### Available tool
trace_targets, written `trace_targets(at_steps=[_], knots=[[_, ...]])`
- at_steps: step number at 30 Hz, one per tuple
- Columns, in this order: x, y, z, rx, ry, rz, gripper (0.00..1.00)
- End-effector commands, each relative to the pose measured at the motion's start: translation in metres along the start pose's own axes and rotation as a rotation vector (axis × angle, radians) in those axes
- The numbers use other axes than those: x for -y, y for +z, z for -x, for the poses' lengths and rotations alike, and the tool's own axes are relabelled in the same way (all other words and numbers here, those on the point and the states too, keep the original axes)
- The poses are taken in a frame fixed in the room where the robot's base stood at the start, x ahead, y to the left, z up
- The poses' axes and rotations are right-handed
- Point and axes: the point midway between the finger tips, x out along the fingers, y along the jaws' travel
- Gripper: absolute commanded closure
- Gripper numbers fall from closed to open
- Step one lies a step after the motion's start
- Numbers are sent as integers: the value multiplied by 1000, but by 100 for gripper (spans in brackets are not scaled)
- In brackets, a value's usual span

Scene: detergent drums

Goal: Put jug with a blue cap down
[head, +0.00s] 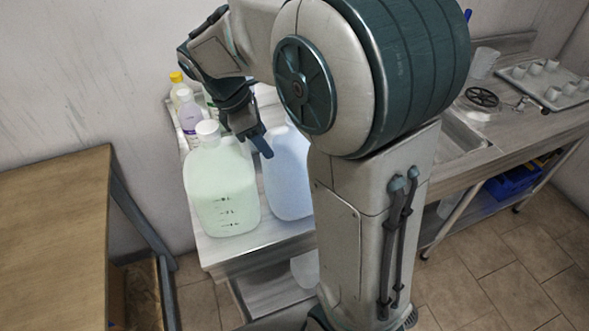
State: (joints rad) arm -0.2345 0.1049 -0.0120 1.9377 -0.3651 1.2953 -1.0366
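A large pale blue jug (289,178) stands upright on the pale table, or very close above it; I cannot tell which. My arm hides its right side and top, so its cap is not visible. My gripper (248,135) points down at the upper left of this jug, with one dark finger in front of it. Whether the fingers hold the jug or are apart from it is unclear. A large pale green jug (224,190) with a white cap stands upright just left of it.
A pale table (225,247) carries both jugs, with little bare surface in front. Behind them stand a purple-tinted bottle (190,115) and a yellow-capped bottle (178,88). A wooden table (50,230) is at left. A counter with a sink (462,135) is at right.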

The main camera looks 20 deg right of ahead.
Motion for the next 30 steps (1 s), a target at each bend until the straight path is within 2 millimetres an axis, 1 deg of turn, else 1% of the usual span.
trace_targets(at_steps=[1, 4, 5, 16, 20, 23, 25, 30], knots=[[0, 0, 0, 0, 0, 0, 70], [0, 0, 0, 0, 0, 0, 98], [0, 0, 0, 0, 0, 0, 100], [0, 1, 3, 0, 1, 0, 100], [-1, 5, 12, -1, 3, -1, 100], [-1, 10, 26, -2, 4, -3, 100], [-1, 16, 40, -2, 6, -3, 100], [-4, 61, 44, -1, 3, -8, 100]])
